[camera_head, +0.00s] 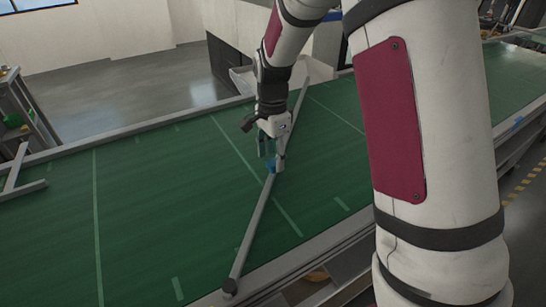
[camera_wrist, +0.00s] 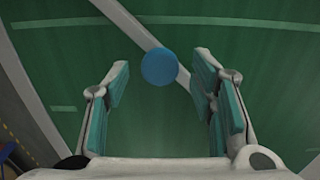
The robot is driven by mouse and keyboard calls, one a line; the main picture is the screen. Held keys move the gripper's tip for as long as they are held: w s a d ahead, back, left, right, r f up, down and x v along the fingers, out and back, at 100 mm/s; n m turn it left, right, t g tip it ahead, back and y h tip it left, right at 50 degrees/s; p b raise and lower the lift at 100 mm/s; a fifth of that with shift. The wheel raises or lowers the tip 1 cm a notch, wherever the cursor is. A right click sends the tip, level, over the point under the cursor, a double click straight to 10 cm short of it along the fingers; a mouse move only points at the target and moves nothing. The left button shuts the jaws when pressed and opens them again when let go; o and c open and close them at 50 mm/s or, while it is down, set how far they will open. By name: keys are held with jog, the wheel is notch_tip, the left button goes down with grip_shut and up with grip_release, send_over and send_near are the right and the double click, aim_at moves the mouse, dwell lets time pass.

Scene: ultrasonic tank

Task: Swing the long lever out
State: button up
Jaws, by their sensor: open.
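The long lever (camera_head: 252,222) is a thin grey bar lying slantwise across the green belt. It runs from a dark round end at the near rail toward the far side. A blue round knob (camera_head: 271,166) is on the bar around its middle. My gripper (camera_head: 266,148) points down just over the knob and hides part of the bar. In the wrist view the blue knob (camera_wrist: 159,68) shows between the tips of the two spread teal-padded fingers, with the bar (camera_wrist: 135,25) passing beneath it. I see no contact between fingers and knob.
The green belt (camera_head: 135,215) has pale lines and grey side rails. Another grey bar piece (camera_head: 20,188) lies at the far left edge. A shelf (camera_head: 25,110) stands at the left. The belt around the lever is otherwise clear.

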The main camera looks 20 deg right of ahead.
jog(key=shift+f, duration=0.55)
grip_shut()
jog(key=s+d+m+p, duration=0.1)
jog(key=s+d, duration=0.2)
jog(key=s+d+m+p, duration=0.1)
jog(key=s+d+p, duration=0.1)
jog(key=s, duration=0.1)
jog(key=s+d+m+p, duration=0.1)
jog(key=s+d+m, duration=0.1)
jog(key=s+d, duration=0.1)
jog(key=shift+d+r, duration=0.25)
jog(key=shift+d, duration=0.1)
jog(key=s+d+m+p, duration=0.1)
jog(key=s, duration=0.2)
jog(key=s+d+m+p, duration=0.2)
jog(key=s, duration=0.2)
jog(key=s+d+m+p, duration=0.1)
jog(key=s, duration=0.2)
jog(key=shift+s+d+f+m, duration=0.1)
jog(key=shift+s+d+m, duration=0.15)
jog(key=shift+d+m, duration=0.1)
jog(key=shift+s+d+m+p, duration=0.25)
jog(key=shift+s+p, duration=0.1)
jog(key=shift+s, duration=0.3)
jog(key=shift+s+f, duration=0.1)
